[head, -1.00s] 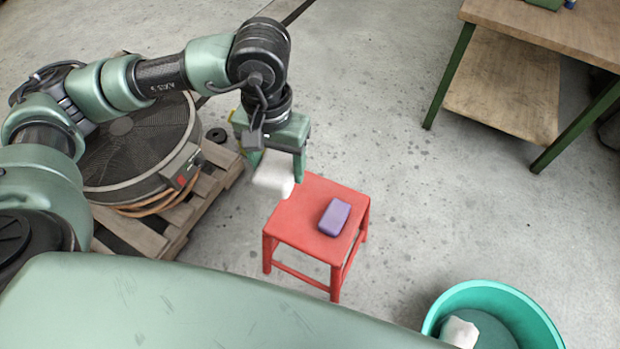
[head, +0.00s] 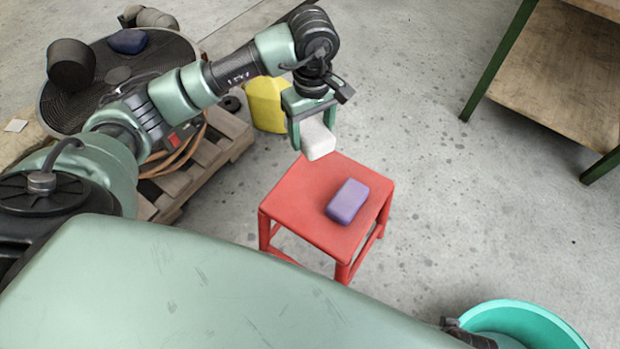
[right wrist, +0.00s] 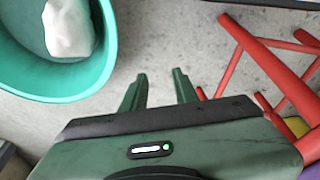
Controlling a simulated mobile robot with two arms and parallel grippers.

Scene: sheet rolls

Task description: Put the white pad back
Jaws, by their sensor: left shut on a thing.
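My left gripper (head: 314,132) is shut on the white pad (head: 318,144) and holds it above the back edge of the red stool (head: 295,205) in the head view. The pad hangs between the two green fingers, its lower end showing. A purple block (head: 347,201) lies on the stool seat, apart from the pad. In the right wrist view, my right gripper (right wrist: 160,80) is open and empty, pointing at bare floor between the teal tub and the stool's red legs (right wrist: 235,60).
A teal tub (head: 525,312) stands at the lower right; a white lump (right wrist: 70,28) lies in it. A yellow container (head: 266,103) stands behind the left gripper. A large fan on a pallet (head: 215,140) is at left. A green-legged table (head: 560,75) stands at upper right.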

